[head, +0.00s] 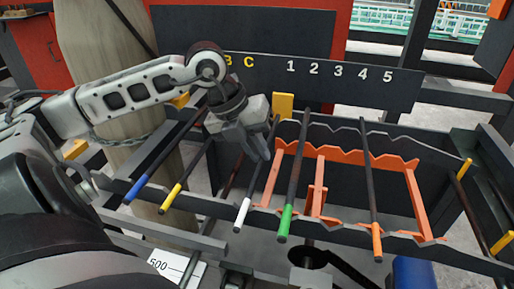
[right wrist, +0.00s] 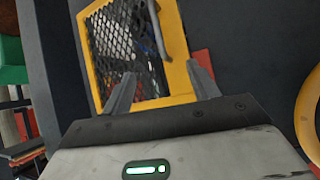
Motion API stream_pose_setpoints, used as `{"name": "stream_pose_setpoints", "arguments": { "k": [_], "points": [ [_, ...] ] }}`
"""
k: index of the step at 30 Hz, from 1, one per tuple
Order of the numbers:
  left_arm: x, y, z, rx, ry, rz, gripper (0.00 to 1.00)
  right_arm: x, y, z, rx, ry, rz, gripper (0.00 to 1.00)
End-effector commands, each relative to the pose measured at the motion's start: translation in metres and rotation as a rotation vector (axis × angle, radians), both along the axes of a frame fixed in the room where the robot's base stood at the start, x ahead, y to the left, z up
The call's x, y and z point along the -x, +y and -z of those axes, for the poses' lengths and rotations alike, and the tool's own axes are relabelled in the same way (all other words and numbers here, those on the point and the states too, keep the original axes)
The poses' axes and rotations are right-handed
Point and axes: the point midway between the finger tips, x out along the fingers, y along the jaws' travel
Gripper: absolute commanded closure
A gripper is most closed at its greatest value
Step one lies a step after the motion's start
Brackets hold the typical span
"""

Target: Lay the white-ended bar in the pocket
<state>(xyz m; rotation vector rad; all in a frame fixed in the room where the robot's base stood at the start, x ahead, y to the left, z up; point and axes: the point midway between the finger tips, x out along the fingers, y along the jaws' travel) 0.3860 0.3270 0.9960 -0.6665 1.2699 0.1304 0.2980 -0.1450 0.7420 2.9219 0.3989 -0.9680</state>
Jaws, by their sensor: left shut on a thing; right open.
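The white-ended bar (head: 249,196) slants at the left end of the orange notched rack (head: 412,200), its white end toward me. My left gripper (head: 259,152) is shut on this bar from above, about mid-length, and hides part of it. I cannot tell whether the bar touches the rack. A green-ended bar (head: 294,177) lies just right of it, and an orange-ended bar (head: 370,180) lies farther right across the rack. The notches stand below a board (head: 330,86) numbered 1 to 5. My right gripper (right wrist: 163,88) is open and empty in the right wrist view.
A blue-ended bar (head: 162,160) and a yellow-ended bar (head: 186,174) lie on the left supports. A wooden post (head: 106,60) stands behind my left arm. A yellow-framed mesh panel (right wrist: 182,88) faces my right gripper. A blue cylinder (head: 414,272) stands at the lower right.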

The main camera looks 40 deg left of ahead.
Motion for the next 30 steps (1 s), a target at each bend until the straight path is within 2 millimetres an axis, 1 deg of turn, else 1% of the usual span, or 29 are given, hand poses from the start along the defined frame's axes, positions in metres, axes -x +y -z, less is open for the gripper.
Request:
{"name": "stream_pose_setpoints", "arguments": {
  "k": [9, 10, 11, 12, 23, 26, 30],
  "points": [
    [0.000, 0.000, 0.000, 0.001, -0.003, -0.001, 1.00, 0.001, 0.001, 0.000, -0.002, 0.000, -0.001, 0.40],
    [0.000, 0.000, 0.000, 0.001, -0.003, -0.001, 0.84, 0.001, 0.001, 0.000, -0.002, 0.000, -0.001, 0.40],
    [0.000, 0.000, 0.000, 0.001, -0.003, -0.001, 0.76, 0.001, 0.001, 0.000, -0.002, 0.000, -0.001, 0.40],
    [0.000, 0.000, 0.000, 0.000, -0.002, -0.001, 0.65, 0.000, 0.001, 0.000, -0.002, 0.000, -0.001, 0.40],
    [0.001, 0.001, -0.001, -0.001, 0.001, -0.001, 0.64, -0.002, 0.002, 0.000, -0.007, -0.005, 0.002, 0.40],
    [0.003, 0.004, -0.006, -0.001, 0.001, -0.002, 0.64, -0.003, 0.003, 0.003, -0.011, -0.007, 0.005, 0.40],
    [0.009, 0.008, -0.022, -0.005, 0.000, 0.000, 0.64, -0.004, 0.004, 0.009, -0.023, -0.009, 0.008, 0.40]
  ]
}}
